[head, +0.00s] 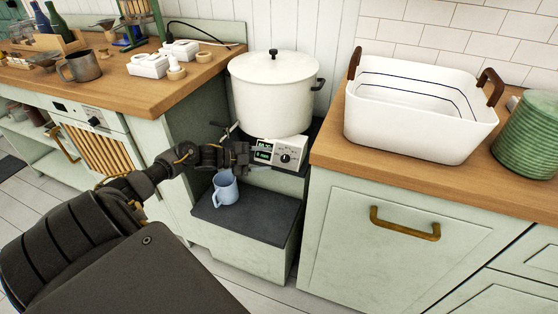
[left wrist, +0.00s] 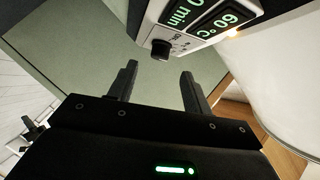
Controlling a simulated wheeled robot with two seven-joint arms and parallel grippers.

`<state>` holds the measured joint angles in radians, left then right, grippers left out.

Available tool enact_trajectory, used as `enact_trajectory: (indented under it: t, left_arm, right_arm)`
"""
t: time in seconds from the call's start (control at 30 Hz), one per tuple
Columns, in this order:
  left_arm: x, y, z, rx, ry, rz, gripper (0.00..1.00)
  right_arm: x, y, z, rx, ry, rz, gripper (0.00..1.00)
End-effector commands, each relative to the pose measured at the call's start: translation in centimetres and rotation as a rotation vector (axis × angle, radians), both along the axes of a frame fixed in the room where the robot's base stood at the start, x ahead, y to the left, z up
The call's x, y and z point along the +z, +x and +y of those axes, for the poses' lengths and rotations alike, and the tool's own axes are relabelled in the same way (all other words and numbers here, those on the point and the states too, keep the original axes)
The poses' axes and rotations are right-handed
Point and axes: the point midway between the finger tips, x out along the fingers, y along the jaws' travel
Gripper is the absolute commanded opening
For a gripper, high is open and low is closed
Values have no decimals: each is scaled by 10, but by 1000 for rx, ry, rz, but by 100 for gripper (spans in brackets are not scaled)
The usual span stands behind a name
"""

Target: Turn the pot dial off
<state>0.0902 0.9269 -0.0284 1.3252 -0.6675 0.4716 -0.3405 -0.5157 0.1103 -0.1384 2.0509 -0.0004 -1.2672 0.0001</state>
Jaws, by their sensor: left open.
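A large white lidded pot (head: 273,100) stands on a small white control unit (head: 262,153) in the gap between the counters. The unit's dark dial (head: 285,158) is on its front, right of a green-lit display. In the left wrist view the black dial (left wrist: 160,50) lies just beyond the fingertips, below a lit display (left wrist: 215,17) reading 60°C and a partly cut-off "0 min". My left gripper (head: 244,156) is in front of the unit, left of the dial. In the left wrist view this gripper (left wrist: 158,72) is open, with nothing between its fingers.
A light blue mug (head: 225,190) stands on the dark step (head: 252,219) below my left gripper. A white basket (head: 420,125) and a green ribbed container (head: 530,135) stand on the right wooden counter. The left counter (head: 135,92) holds a grey mug, white boxes and bottles.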

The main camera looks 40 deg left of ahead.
Motion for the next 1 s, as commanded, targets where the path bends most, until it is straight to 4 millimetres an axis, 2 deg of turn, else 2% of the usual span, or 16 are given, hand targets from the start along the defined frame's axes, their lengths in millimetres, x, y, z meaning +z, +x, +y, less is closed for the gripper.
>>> enact_trajectory:
  t: [0.1, 0.3, 0.7, 0.77, 1.0]
  left_arm:
    - [-5, 19, -13, 0, -2, -3, 50]
    - [-11, 38, -27, 1, -1, -1, 50]
    - [-13, 45, -32, 1, 1, 0, 50]
    - [-13, 45, -32, 1, 0, 0, 44]
    - [-13, 44, -32, 0, 1, -1, 13]
  right_arm:
    - [4, 1, 0, -1, 0, -6, 0]
    - [9, 1, 0, -2, 1, -7, 0]
    - [12, 1, 0, -2, 1, -9, 0]
    - [12, 1, 0, -2, 1, -9, 0]
    - [12, 1, 0, -2, 1, -8, 0]
